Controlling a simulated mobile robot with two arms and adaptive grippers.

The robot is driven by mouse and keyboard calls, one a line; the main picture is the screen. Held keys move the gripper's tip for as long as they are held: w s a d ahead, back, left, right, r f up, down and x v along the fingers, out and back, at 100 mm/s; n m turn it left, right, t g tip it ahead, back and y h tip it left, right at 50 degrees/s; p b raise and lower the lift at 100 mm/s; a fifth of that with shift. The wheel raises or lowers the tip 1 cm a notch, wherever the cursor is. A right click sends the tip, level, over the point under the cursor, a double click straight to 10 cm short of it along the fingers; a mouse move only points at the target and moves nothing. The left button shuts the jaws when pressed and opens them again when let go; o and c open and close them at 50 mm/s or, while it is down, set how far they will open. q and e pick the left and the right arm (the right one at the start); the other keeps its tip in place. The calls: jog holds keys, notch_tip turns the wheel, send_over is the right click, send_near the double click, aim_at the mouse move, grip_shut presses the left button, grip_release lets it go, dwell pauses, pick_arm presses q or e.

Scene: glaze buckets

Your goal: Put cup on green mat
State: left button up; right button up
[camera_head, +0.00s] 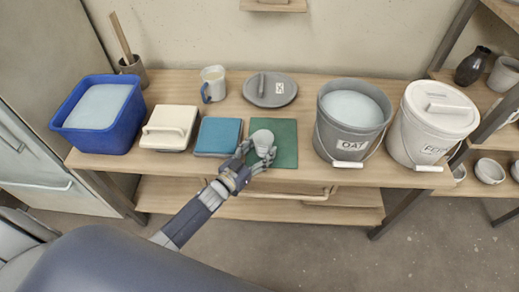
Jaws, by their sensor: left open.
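A small light grey cup (263,138) shows over the green mat (286,152), near the mat's left half, and appears to stand on it. My left gripper (258,156) reaches in from the front left, with its open fingers around or right beside the lower part of the cup. The fingers hide some of the cup's base and the mat's front left corner, so I cannot tell whether they touch the cup. My right gripper is not in view.
A blue square lid (218,136) lies left of the mat, beside a cream lidded box (170,127). A grey bucket (353,112) stands close on the right. A round grey lid (270,90) and a mug (213,84) are behind. The table's front edge (310,178) is near the mat.

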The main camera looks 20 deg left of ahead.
pick_arm(q)
jog(key=v, duration=1.2)
jog(key=shift+r, duration=0.15)
